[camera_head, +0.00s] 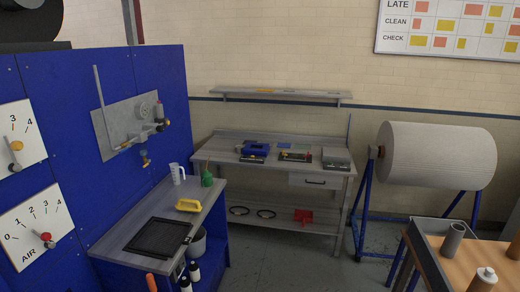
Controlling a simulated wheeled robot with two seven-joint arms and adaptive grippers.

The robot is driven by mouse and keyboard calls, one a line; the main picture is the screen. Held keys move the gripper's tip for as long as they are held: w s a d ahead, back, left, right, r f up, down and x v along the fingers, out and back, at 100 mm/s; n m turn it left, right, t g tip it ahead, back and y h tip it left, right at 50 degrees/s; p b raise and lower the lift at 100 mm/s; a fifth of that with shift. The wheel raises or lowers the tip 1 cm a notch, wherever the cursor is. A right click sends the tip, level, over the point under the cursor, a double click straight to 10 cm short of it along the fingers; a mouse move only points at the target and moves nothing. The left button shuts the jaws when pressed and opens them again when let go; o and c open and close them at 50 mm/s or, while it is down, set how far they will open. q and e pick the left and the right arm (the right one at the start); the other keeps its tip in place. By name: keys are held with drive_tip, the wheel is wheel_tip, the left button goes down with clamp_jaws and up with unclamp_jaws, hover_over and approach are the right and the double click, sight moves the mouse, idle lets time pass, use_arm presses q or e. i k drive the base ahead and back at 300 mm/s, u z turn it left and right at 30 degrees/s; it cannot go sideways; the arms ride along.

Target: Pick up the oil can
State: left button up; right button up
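A small green can with a thin upright spout (207,178), which looks like the oil can, stands at the back of the grey-topped side bench (205,215). A clear measuring jug (177,174) stands to its left. A yellow object (188,205) lies in front of it. The can's lower part is small and hard to make out. Neither of my grippers shows in this view.
A dark tray (158,236) lies on the side bench's front. A blue panel (75,130) with gauges rises on the left. Behind is a workbench (225,146) with tools; a fabric roll (435,155) stands right. Open floor (285,262) lies between.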

sight(206, 177)
drive_tip(key=i, duration=3.55)
drive_tip(key=u, duration=1.45)
